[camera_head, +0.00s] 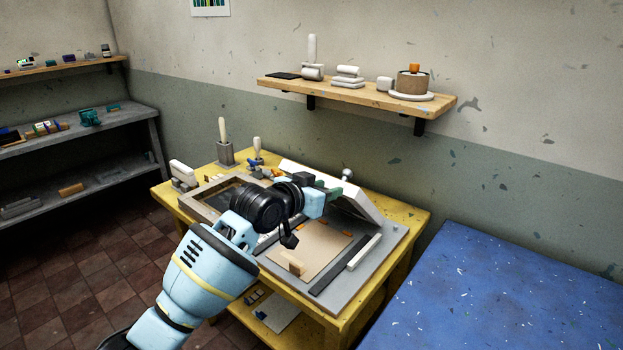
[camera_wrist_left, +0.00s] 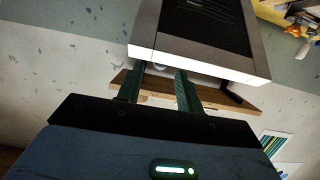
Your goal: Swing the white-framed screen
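The white-framed screen (camera_head: 350,188) stands raised and tilted above a grey base board (camera_head: 345,295) on the yellow table. My left arm reaches across the table, and my left gripper (camera_head: 328,190) is at the screen's raised side, partly covering it. In the left wrist view the screen's pale frame (camera_wrist_left: 195,66) and dark mesh are just beyond the fingertips. My right gripper is not in view.
A brown sheet (camera_head: 315,250) lies on the base board with a small wooden block (camera_head: 292,263). A wooden frame (camera_head: 200,197) lies to the left. A wall shelf (camera_head: 350,95) hangs behind, and a blue surface (camera_head: 500,290) stands at right.

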